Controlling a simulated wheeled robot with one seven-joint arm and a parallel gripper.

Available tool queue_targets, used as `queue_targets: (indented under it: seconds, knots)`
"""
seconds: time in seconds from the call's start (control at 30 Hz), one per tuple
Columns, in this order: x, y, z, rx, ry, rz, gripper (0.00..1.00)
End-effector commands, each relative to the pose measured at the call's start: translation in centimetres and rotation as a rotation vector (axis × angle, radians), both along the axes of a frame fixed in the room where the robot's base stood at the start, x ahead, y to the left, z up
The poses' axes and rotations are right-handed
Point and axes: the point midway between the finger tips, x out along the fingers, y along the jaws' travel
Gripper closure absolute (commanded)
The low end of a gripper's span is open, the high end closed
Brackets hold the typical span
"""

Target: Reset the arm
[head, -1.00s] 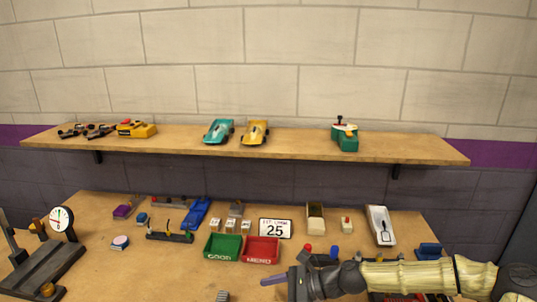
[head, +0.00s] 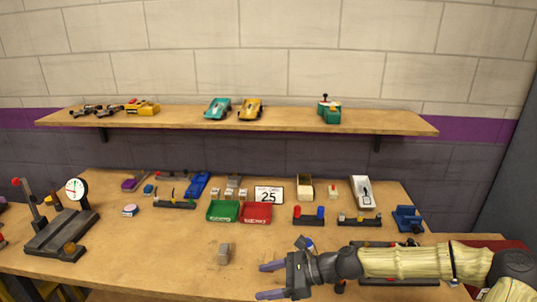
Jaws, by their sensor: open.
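My gripper (head: 271,281) is at the lower middle of the head view, over the front part of the wooden workbench (head: 150,245). Its two fingers point left and stand apart, with nothing between them. My arm reaches in from the right edge, roughly level across the picture. The arm hides part of the bench's right front and some parts lying there.
A green bin (head: 223,211) and a red bin (head: 256,212) stand behind my gripper, near a "25" sign (head: 269,195). A dial gauge stand (head: 63,232) is at left. A shelf (head: 290,122) holds toy cars. The bench's middle front left is mostly clear.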

Motion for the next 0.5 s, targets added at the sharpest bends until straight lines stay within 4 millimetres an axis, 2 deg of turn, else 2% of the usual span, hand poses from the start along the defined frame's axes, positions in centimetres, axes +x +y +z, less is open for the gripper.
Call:
queue_targets:
  seconds: [0.1,0.5]
  knots:
    - [-0.1,0.2,-0.1,-0.006,-0.003,0.008,0.33]
    - [-2.9,1.1,-3.8,-0.176,-0.097,0.159,0.33]
